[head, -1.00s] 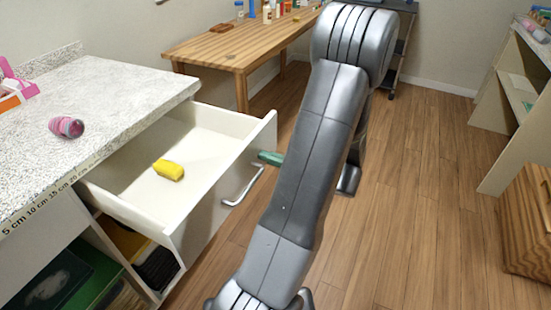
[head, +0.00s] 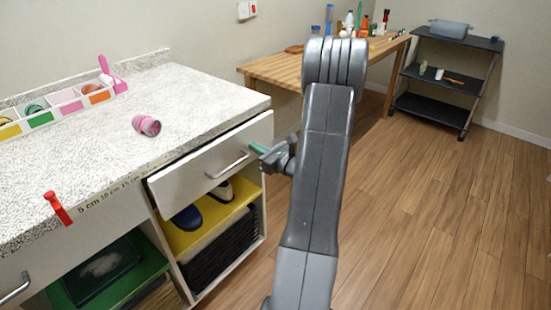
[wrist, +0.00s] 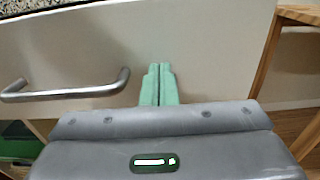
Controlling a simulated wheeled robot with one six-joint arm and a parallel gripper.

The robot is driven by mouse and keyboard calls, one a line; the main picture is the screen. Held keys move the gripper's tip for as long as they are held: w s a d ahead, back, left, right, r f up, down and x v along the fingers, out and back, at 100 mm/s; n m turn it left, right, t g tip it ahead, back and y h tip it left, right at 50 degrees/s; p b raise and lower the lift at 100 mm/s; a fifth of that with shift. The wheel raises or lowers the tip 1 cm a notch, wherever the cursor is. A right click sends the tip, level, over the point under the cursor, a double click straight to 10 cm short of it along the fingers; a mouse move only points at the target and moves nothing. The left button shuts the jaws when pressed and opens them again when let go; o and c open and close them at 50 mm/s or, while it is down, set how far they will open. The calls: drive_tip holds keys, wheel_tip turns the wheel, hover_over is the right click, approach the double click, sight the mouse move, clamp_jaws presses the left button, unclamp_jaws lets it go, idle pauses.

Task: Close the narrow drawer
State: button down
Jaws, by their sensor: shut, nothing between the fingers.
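The narrow drawer (head: 190,180) sits under the speckled counter, with its white front standing only slightly out from the cabinet. Its inside is hidden in the head view. Its metal handle (head: 228,165) also shows at the left of the wrist view (wrist: 66,92). My gripper (head: 261,150) is at the right part of the drawer front, right of the handle. In the wrist view the green fingertips (wrist: 159,80) are together and empty, pointing at the drawer front (wrist: 180,45). I cannot tell whether they touch it.
The counter (head: 200,110) holds a pink bottle (head: 147,125), a red clip-like thing (head: 58,208) and a divided tray (head: 60,108). Open shelves below hold shoes (head: 222,192). A wooden table (head: 285,72) and a dark cart (head: 440,78) stand behind. The floor at right is clear.

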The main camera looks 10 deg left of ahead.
sight(248, 143)
drive_tip(key=x, duration=0.4)
drive_tip(key=shift+w+a, duration=0.15)
drive_tip(key=shift+a, duration=0.1)
drive_tip(key=shift+w+a+r, duration=0.1)
drive_tip(key=shift+a, duration=0.05)
drive_tip(key=shift+r, duration=0.1)
drive_tip(key=shift+d, duration=0.25)
drive_tip(key=v, duration=1.4)
drive_tip(key=shift+f, duration=0.3)
drive_tip(key=shift+a, duration=0.15)
drive_tip(key=x, duration=1.3)
drive_tip(key=shift+w+a, duration=0.1)
drive_tip(key=shift+a, duration=0.1)
